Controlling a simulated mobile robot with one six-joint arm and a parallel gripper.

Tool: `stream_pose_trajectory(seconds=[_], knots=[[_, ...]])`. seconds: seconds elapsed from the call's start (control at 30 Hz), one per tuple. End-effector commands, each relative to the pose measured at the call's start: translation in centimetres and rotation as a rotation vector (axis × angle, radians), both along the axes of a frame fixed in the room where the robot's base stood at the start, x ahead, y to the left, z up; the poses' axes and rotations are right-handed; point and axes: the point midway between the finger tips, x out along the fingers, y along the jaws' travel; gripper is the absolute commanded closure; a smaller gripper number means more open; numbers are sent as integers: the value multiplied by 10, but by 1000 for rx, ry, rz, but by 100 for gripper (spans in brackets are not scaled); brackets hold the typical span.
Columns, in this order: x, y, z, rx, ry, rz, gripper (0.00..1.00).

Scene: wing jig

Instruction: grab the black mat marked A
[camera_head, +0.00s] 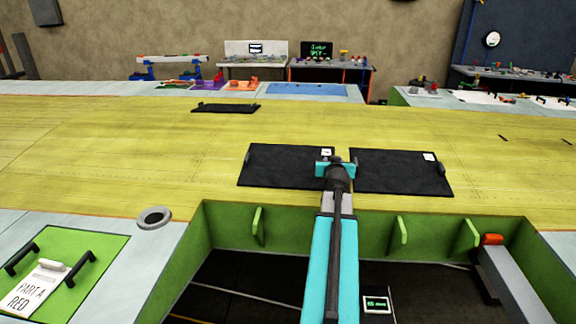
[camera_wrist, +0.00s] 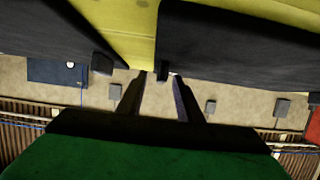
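Two black mats lie side by side near the front edge of the yellow surface: a left mat (camera_head: 275,172) and a right mat (camera_head: 400,175). Each has a small white label, too small to read, so I cannot tell which is marked A. My gripper (camera_head: 336,165) is over the right end of the left mat, close to the gap. In the wrist view, my gripper's dark fingers (camera_wrist: 160,78) are apart. Contact cannot be told.
A third black mat (camera_head: 225,108) lies farther back on the yellow surface (camera_head: 90,150). A grey ring (camera_head: 154,217) and a green panel with handles (camera_head: 90,250) are at front left. A green-walled opening (camera_head: 230,228) lies below the front edge.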

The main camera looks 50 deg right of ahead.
Motion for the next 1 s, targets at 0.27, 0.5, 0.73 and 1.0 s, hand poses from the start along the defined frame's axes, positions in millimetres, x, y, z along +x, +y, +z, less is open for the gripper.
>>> stream_pose_trajectory(seconds=[0.27,0.5,0.73,1.0], knots=[[0,0,0,0,0,0,67],[0,0,0,0,0,0,71],[0,0,0,0,0,0,100],[0,0,1,-1,-3,-1,100]])
